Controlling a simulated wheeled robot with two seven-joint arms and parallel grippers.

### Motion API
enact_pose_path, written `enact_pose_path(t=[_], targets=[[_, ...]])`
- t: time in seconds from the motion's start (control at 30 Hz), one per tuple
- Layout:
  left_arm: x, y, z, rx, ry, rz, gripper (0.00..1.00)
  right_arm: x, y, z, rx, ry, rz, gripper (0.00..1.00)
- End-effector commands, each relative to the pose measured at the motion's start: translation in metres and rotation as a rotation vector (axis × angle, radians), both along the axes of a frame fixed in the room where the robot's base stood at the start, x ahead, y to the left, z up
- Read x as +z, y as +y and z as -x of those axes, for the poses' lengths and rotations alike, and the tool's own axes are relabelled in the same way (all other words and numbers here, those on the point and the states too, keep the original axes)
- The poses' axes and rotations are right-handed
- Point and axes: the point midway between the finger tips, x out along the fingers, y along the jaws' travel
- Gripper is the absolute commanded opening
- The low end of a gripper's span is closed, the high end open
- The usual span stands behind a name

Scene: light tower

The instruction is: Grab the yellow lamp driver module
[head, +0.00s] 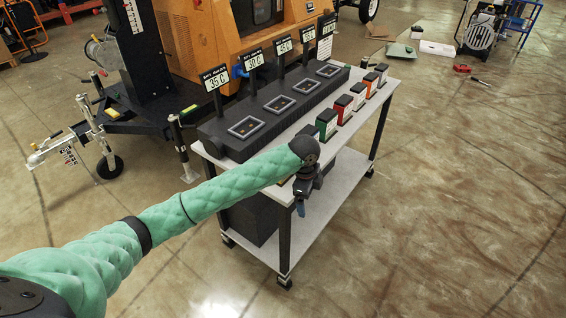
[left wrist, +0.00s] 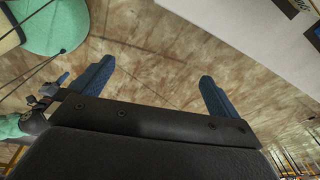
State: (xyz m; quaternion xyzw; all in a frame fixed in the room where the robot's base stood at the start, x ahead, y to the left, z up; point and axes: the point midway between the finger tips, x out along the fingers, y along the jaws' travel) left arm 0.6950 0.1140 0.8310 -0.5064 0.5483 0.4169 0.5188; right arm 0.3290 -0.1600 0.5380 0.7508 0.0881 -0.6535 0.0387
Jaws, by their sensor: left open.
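My left gripper (head: 301,205) hangs at the near front edge of the cart, pointing down. In the left wrist view its two blue fingers (left wrist: 155,85) are apart, with only floor showing between them. A row of small dark-topped modules stands along the cart's front edge: a green one (head: 327,124), a red one (head: 343,108), a pale-fronted one (head: 358,96) and orange-red ones (head: 371,84) farther back. I cannot clearly make out a yellow module; my left wrist covers part of the row's near end. My right gripper is not in view.
The modules stand on a white cart top (head: 385,95) beside a long black box (head: 270,112) with square recesses and temperature signs (head: 214,78). A lower shelf (head: 325,205) lies below. An orange machine (head: 220,40) stands behind.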

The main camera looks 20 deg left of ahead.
Motion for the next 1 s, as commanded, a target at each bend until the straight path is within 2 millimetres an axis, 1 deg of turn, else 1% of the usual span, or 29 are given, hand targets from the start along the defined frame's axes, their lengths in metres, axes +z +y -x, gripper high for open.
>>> enact_pose_path(t=[0.03,0.1,0.3,0.4,0.53,0.63,0.77,0.87,1.0], targets=[[0.014,0.011,-0.015,-0.020,-0.005,-0.020,1.00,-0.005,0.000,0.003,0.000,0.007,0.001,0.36],[0.028,0.026,-0.032,-0.051,-0.004,-0.041,1.00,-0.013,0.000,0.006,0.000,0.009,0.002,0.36],[0.072,0.068,-0.074,-0.126,0.005,-0.095,1.00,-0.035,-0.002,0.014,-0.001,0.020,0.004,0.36],[0.090,0.086,-0.089,-0.151,0.012,-0.111,1.00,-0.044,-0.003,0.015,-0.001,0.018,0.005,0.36],[0.107,0.104,-0.102,-0.180,0.026,-0.122,1.00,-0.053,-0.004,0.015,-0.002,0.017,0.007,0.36],[0.115,0.115,-0.108,-0.193,0.034,-0.126,1.00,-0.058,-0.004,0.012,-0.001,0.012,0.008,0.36],[0.116,0.120,-0.111,-0.203,0.040,-0.129,1.00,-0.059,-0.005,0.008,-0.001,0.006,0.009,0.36],[0.110,0.120,-0.111,-0.204,0.041,-0.127,1.00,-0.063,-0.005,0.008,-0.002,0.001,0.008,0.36],[0.098,0.120,-0.111,-0.203,0.041,-0.127,1.00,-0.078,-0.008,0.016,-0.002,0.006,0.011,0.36]])
